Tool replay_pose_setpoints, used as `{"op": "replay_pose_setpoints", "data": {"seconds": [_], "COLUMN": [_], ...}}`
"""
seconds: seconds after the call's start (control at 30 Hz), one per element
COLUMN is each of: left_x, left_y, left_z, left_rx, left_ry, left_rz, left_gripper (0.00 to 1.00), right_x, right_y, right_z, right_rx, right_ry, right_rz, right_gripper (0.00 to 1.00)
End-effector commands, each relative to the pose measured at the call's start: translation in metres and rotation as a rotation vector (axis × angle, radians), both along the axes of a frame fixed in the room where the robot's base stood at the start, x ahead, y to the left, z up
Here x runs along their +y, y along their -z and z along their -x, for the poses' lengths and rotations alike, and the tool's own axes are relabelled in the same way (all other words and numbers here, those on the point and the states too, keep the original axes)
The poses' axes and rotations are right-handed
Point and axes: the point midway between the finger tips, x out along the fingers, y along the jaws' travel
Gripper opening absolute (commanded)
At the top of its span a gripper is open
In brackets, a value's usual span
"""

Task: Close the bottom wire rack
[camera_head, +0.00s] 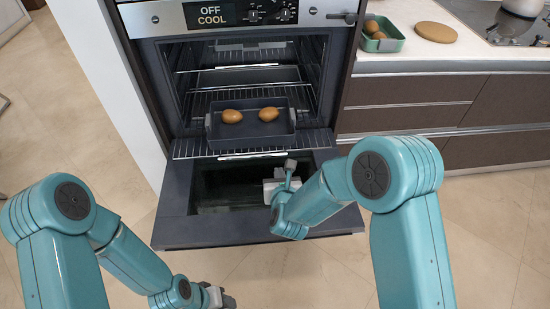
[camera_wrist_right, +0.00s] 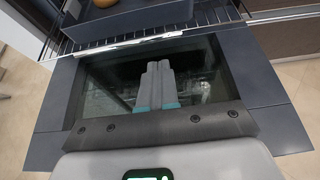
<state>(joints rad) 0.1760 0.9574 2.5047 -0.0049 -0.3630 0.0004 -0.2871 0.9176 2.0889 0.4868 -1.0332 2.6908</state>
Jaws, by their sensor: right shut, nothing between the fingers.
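The bottom wire rack (camera_head: 190,150) sticks out of the open oven, its front edge over the lowered door. It bears a dark tray (camera_head: 252,132) with two brown egg-shaped items (camera_head: 232,116). In the right wrist view, the rack's front bar (camera_wrist_right: 125,44) crosses beyond my fingers. My right gripper (camera_head: 290,166) is shut and empty, just in front of the rack's right half; it also shows in the right wrist view (camera_wrist_right: 158,66). A small gap seems to separate fingertips and bar. My left gripper (camera_head: 222,298) is low, near the bottom edge, its fingers unclear.
The oven door (camera_head: 178,208) lies open with a glass panel below my right gripper. Higher racks (camera_head: 240,68) are inside the oven. Drawers (camera_head: 400,105) and a counter stand to the right, with a green container (camera_head: 388,44) on top. A white panel (camera_head: 112,75) stands left.

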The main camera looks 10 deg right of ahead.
Motion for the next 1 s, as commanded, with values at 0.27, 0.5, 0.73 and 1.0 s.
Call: {"op": "replay_pose_setpoints", "data": {"seconds": [0.27, 0.5, 0.73, 1.0], "left_x": [0.0, 0.0, 0.0, 0.0], "left_y": [-0.005, -0.008, -0.008, -0.008], "left_z": [0.0, 0.0, 0.0, 0.0], "left_rx": [0.0, 0.0, 0.0, 0.0], "left_ry": [0.0, 0.0, 0.0, 0.0], "left_rz": [0.0, 0.0, 0.0, 0.0], "left_gripper": [0.48, 0.48, 0.48, 0.48], "right_x": [0.0, 0.0, 0.0, 0.0], "right_y": [0.027, 0.043, 0.047, 0.047], "right_z": [-0.055, -0.088, -0.099, -0.099], "right_rx": [0.002, 0.001, 0.002, 0.002], "right_ry": [0.0, -0.004, -0.006, -0.007], "right_rz": [0.0, 0.001, 0.003, 0.002], "right_gripper": [0.0, 0.0, 0.0, 0.0]}}
